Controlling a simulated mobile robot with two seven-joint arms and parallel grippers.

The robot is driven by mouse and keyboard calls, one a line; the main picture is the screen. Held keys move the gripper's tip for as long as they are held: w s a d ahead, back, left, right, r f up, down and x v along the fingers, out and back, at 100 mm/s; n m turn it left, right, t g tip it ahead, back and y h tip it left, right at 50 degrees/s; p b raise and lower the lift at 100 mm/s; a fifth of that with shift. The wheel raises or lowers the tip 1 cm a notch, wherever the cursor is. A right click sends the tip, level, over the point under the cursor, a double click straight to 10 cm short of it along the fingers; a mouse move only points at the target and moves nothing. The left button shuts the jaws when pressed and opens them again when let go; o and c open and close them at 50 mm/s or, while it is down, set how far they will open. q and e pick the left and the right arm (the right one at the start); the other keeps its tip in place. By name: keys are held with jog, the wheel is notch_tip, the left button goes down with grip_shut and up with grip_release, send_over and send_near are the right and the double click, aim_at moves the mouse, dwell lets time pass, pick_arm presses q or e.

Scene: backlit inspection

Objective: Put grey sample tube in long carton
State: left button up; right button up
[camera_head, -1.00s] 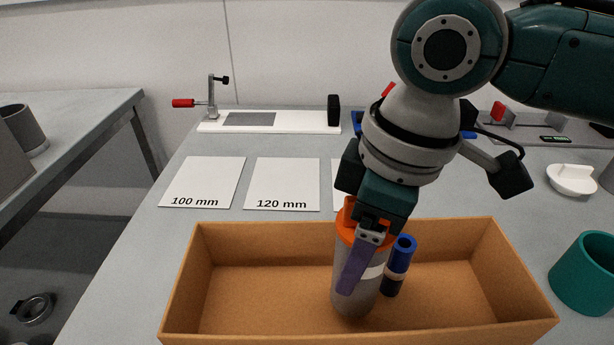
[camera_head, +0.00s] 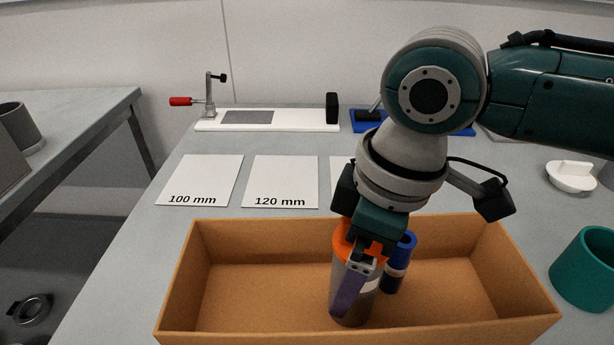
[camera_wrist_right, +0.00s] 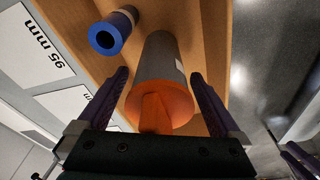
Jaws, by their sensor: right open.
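The grey sample tube (camera_head: 339,272) has an orange cap (camera_head: 342,243) and a pale band. In the head view one finger (camera_head: 349,291) crosses the front of the tube; the other is hidden.
A blue tube (camera_head: 396,275) stands in the carton just right of the grey one. A teal cup (camera_head: 585,270) is right of the carton. White cards (camera_head: 280,182) lie behind it, and a white clamp fixture (camera_head: 290,120) is farther back. The carton's left part is empty.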

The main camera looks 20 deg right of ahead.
jog(key=r+p, duration=0.1)
jog(key=r, duration=0.3)
jog(key=d+r, duration=0.1)
jog(key=r, duration=0.2)
jog(key=s+r+p, duration=0.1)
jog(key=r, duration=0.3)
jog(key=shift+d+r+p, duration=0.2)
jog(key=shift+r+p, duration=0.1)
jog(key=shift+p, duration=0.05)
jog(key=shift+r, duration=0.3)
